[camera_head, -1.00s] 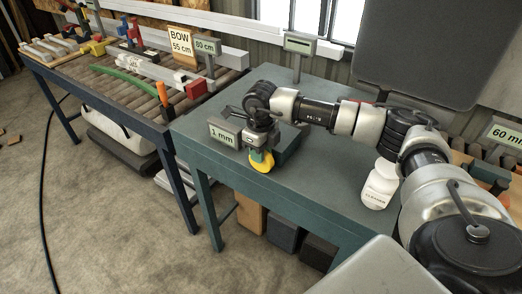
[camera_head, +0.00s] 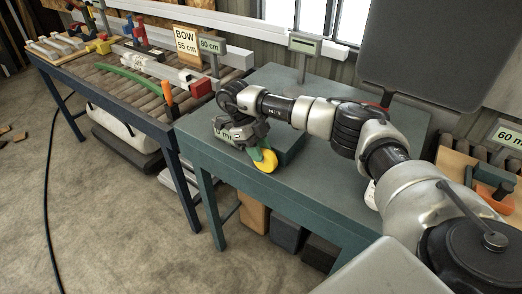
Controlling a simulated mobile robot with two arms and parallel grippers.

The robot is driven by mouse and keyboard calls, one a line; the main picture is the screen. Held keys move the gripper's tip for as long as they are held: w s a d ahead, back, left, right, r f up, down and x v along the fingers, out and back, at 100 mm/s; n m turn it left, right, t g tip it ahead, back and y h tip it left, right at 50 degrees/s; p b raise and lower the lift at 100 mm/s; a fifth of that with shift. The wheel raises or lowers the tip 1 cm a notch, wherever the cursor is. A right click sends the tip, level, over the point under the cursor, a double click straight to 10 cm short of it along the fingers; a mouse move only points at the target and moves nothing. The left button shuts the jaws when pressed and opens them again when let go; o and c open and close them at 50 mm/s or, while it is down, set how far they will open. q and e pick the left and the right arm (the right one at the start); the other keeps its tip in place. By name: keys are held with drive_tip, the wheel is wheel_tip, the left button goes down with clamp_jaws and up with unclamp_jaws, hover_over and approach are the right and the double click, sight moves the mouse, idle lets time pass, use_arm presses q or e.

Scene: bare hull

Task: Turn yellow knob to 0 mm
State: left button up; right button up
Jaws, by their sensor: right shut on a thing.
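The yellow knob (camera_head: 269,162) is a round disc at the front edge of the blue-green table (camera_head: 215,160). It sits low on a small device beside a grey display (camera_head: 222,133). My right arm reaches in from the right, and my right gripper (camera_head: 261,152) is shut on the knob from above. The gripper's wrist covers much of the display, so its reading cannot be made out beyond part of an "m". My left gripper is not in view.
A roller bench (camera_head: 130,85) with a green strip, an orange-handled tool and a "BOW 55 cm" sign (camera_head: 185,42) stands to the left. A second display (camera_head: 304,43) is on a post at the back. A white bottle (camera_head: 371,194) is mostly hidden by my arm.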

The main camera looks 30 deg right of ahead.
drive_tip(key=o, duration=0.6)
drive_tip(key=shift+o, duration=0.2)
